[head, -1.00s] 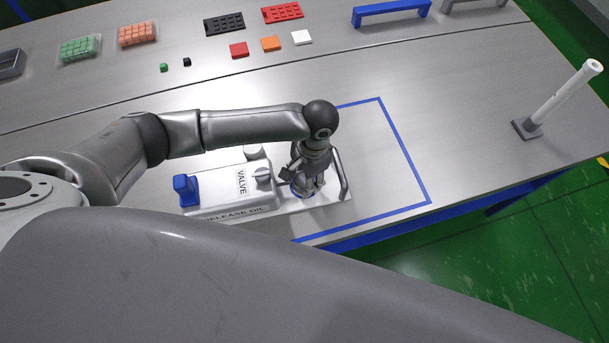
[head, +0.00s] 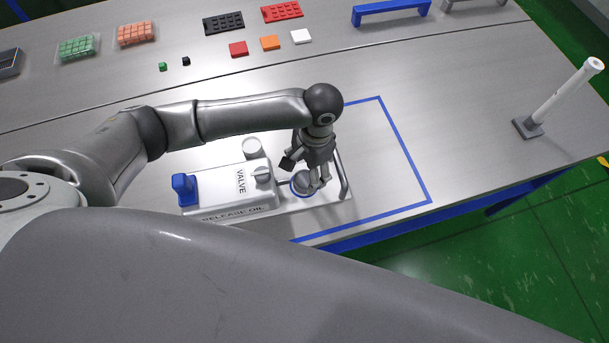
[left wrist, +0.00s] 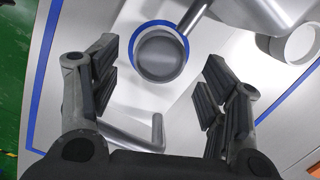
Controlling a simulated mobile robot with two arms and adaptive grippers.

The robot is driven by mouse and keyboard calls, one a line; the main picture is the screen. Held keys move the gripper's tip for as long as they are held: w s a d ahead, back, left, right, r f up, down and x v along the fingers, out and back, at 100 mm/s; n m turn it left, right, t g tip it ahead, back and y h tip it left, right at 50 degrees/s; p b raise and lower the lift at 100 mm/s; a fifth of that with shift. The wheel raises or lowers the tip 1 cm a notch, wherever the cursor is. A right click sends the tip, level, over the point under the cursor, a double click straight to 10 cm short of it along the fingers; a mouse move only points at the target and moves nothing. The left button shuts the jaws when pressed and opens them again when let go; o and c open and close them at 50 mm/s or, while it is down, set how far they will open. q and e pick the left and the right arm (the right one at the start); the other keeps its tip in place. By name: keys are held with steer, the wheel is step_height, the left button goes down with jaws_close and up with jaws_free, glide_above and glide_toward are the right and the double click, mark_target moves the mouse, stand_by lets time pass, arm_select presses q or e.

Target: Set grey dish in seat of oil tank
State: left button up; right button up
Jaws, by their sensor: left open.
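The oil tank (head: 228,188) is a white box with a valve knob (head: 262,173) and a blue cap (head: 184,188), lettered VALVE and RELEASE OIL. The grey dish (left wrist: 160,54) sits within the blue ring of the seat (left wrist: 186,43) on the tank's base, below the spout; it also shows in the head view (head: 301,184). My left gripper (left wrist: 158,95) is open, its fingers apart on either side of the dish and not touching it. In the head view my left gripper (head: 318,178) is just above and beside the dish. My right gripper is not in view.
A bent metal handle (head: 343,175) stands at the base's right end. A blue outline (head: 405,150) marks the table around the tank. A white post (head: 560,95) stands at right. Small blocks and trays (head: 223,23) lie at the back. The table right of the tank is clear.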

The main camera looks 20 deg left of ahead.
arm_select(q)
step_height(320, 180, up, 8)
steer(key=w+b, duration=0.1)
steer(key=shift+d+r, duration=0.25)
steer(key=shift+d, duration=0.15)
